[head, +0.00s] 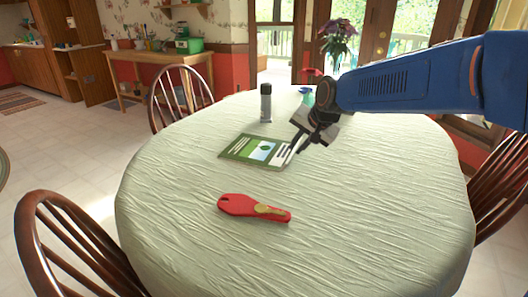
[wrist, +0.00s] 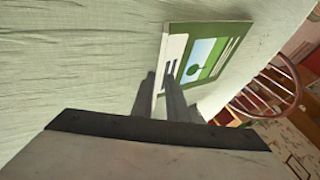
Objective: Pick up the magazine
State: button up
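The magazine (head: 250,151) has a green cover with a pale picture and a white strip. It appears to lie flat on the round table. In the wrist view the magazine (wrist: 206,55) shows beyond the fingers, its white edge towards them. My gripper (head: 292,153) points down at the magazine's right end. In the wrist view its two dark fingers (wrist: 158,86) stand a narrow gap apart, with the magazine's near corner showing between them. Whether the fingers touch the magazine is not clear.
A red-handled object (head: 237,204) lies nearer on the cloth-covered table (head: 350,220). A dark grey cylinder (head: 266,104) stands behind the magazine. A teal item (head: 307,96) and a vase of flowers (head: 337,45) are farther back. Wooden chairs (head: 181,92) surround the table.

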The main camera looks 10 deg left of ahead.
aim_at(293, 151)
jog(key=x, duration=0.5)
jog(key=shift+w+d+r, duration=0.1)
jog(key=shift+w, duration=0.1)
grip_shut()
jog(key=shift+r, duration=0.1)
